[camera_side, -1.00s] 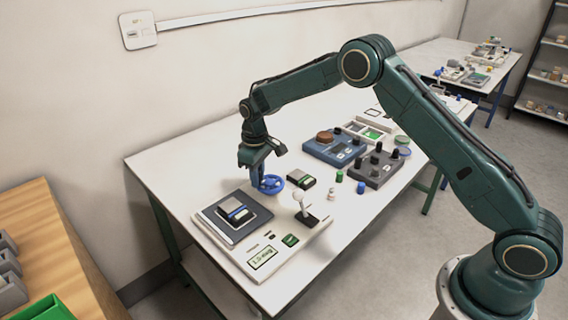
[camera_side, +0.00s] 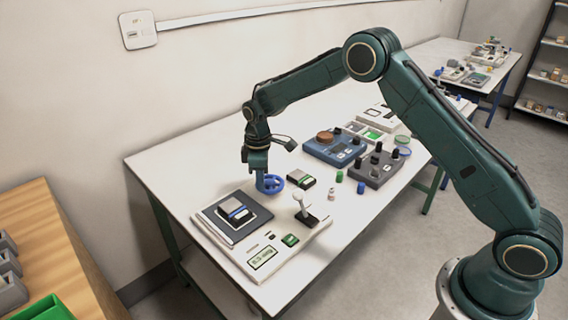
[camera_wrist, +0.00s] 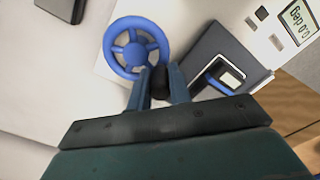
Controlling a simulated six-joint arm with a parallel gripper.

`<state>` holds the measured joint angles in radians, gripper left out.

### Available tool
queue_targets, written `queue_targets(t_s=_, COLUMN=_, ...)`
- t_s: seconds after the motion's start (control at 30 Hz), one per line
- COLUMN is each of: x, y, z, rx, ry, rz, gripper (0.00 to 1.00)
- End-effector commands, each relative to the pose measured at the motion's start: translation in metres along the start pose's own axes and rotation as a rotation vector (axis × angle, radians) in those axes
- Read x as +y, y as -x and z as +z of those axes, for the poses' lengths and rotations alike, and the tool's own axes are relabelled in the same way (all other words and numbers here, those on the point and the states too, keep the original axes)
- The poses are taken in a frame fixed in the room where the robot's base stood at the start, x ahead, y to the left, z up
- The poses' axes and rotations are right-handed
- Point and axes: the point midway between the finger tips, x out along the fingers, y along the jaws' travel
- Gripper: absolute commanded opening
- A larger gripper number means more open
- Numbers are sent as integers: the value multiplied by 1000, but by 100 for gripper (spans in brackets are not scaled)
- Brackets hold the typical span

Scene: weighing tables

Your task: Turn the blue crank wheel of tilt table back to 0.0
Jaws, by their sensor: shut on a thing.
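The blue crank wheel (camera_side: 273,184) stands at the back edge of the tilt table's white base; its rim and spokes show clearly in the wrist view (camera_wrist: 108,44). My gripper (camera_side: 262,184) points down at the wheel. In the wrist view, my gripper (camera_wrist: 160,78) is shut on the wheel's dark crank knob (camera_wrist: 160,88) at the rim's near side. The tilt table's dark plate (camera_side: 213,218) carries a blue, white and dark block (camera_side: 235,211).
A white lever (camera_side: 299,204) on a dark foot stands right of the plate, near a green button (camera_side: 290,240). A dark and green block (camera_side: 301,179) lies close right of the wheel. Blue (camera_side: 330,150) and grey devices (camera_side: 377,168) stand farther right.

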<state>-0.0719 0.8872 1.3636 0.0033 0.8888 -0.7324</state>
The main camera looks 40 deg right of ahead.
Motion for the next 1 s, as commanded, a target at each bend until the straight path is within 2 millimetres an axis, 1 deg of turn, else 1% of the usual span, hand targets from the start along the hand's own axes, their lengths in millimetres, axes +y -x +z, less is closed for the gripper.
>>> queue_targets(t_s=0.13, x=0, y=2, z=-1, rx=1, ry=1, rz=1, gripper=0)
queue_targets(t_s=0.17, x=0, y=2, z=-1, rx=1, ry=1, rz=0, gripper=26)
queue_targets(t_s=0.23, x=0, y=2, z=-1, rx=1, ry=1, rz=0, gripper=39)
queue_targets(t_s=0.27, x=0, y=1, z=0, rx=1, ry=1, rz=0, gripper=42)
queue_targets(t_s=0.67, x=0, y=3, z=0, rx=1, ry=-1, rz=0, gripper=42)
queue_targets(t_s=0.87, x=0, y=18, z=-1, rx=2, ry=-1, rz=2, gripper=42)
queue_targets(t_s=1.0, x=0, y=36, z=-1, rx=3, ry=-1, rz=2, gripper=42)
